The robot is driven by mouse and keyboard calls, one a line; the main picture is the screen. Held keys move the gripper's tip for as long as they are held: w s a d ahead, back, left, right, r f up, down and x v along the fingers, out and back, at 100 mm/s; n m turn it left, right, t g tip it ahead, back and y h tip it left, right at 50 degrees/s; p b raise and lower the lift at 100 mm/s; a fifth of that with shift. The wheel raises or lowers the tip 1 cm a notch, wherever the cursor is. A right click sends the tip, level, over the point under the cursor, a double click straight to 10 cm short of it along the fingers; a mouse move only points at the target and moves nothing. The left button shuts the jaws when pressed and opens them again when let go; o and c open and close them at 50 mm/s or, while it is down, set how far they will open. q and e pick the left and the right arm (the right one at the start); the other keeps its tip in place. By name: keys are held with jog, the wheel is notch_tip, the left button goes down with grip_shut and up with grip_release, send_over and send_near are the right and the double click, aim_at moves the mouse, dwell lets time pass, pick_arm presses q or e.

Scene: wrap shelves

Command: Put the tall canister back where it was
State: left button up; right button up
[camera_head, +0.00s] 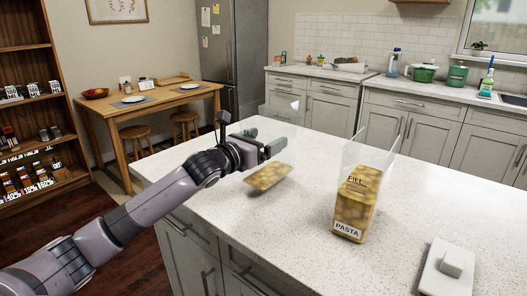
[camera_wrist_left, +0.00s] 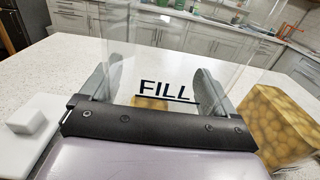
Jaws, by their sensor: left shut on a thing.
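My left gripper (camera_head: 272,148) is shut on a clear canister (camera_wrist_left: 180,50) printed FILL, with its fingers on either side of it in the left wrist view. Its walls barely show in the head view. Golden contents (camera_head: 268,177) lie low in it, below the gripper, over the counter's left part. I cannot tell whether its base touches the counter. A second clear canister (camera_head: 358,200), marked FILL and PASTA, stands upright to the right, filled much higher; it also shows in the left wrist view (camera_wrist_left: 282,125). My right gripper is not in view.
A white lid-like piece with a square knob (camera_head: 447,270) lies at the counter's front right. The speckled counter (camera_head: 300,225) is clear between the canisters. A wooden shelf unit (camera_head: 30,50) with small goods stands far left, and a wooden table (camera_head: 180,98) stands behind my arm.

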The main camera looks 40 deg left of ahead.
pick_arm(q)
jog(key=shift+f, duration=1.3)
jog(key=shift+f, duration=0.15)
jog(key=o, duration=1.1)
jog(key=shift+f, duration=0.1)
